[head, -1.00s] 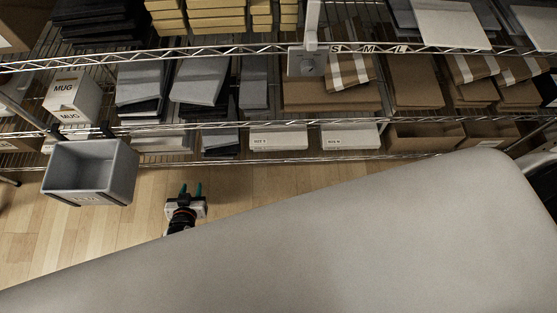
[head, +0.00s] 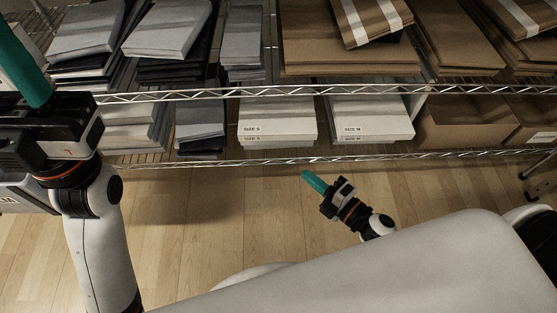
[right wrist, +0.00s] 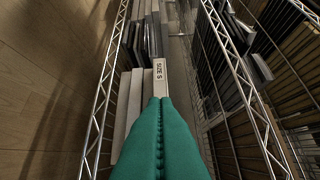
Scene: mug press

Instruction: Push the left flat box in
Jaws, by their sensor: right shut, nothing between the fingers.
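The left flat box (head: 277,120) is white, has a "SIZE S" label and lies on the lower wire shelf in the head view. A similar white box (head: 372,118), labelled "SIZE M", lies to its right. My right gripper (head: 307,176) is shut and empty, below and in front of the shelf edge in the head picture. In the right wrist view its teal fingers (right wrist: 160,105) are together and point toward the "SIZE S" face (right wrist: 160,73); whether they touch it I cannot tell. My left gripper (head: 22,65) is at the upper left, its jaw gap unclear.
A wire rail (head: 300,91) with zigzag bracing runs above the boxes, and a thinner front rail (head: 230,163) below them. The wooden floor (head: 230,215) in front is clear.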

